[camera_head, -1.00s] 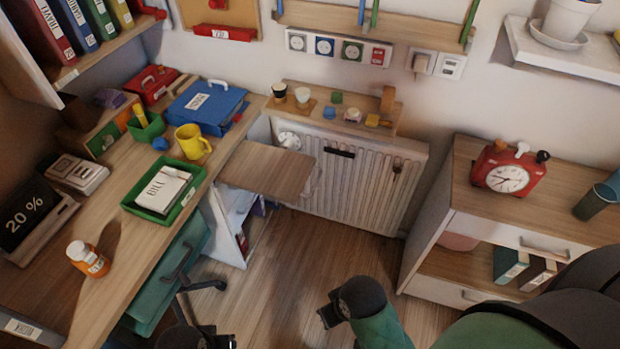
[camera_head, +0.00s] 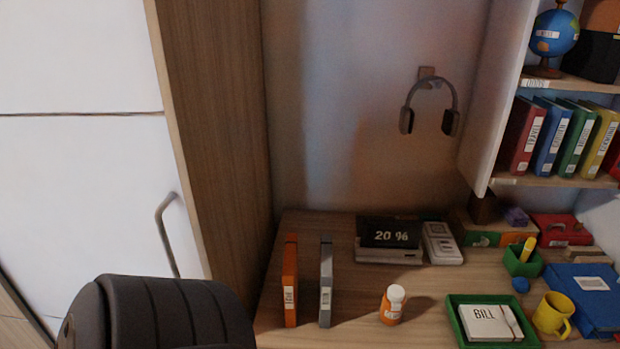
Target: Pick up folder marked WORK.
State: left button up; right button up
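Two thin upright folders stand on the desk, an orange one (camera_head: 290,281) and a grey one (camera_head: 326,282). Each has a white spine label too small for me to read. On the wall shelf at the right stand a red folder (camera_head: 524,136), a blue folder (camera_head: 551,140), a green folder (camera_head: 576,142) and a yellow folder (camera_head: 598,142), also with white labels. I cannot make out which label says WORK. Neither of my grippers is in view.
Headphones (camera_head: 429,105) hang on the wall. A dark padded shape (camera_head: 160,315), perhaps a chair back, fills the lower left.

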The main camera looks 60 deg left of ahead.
aim_at(327, 275)
jog(key=k+u, duration=0.1)
jog(key=u, duration=1.6)
jog(key=l+z, duration=0.1)
jog(key=l, duration=0.3)
jog(key=k, duration=0.05)
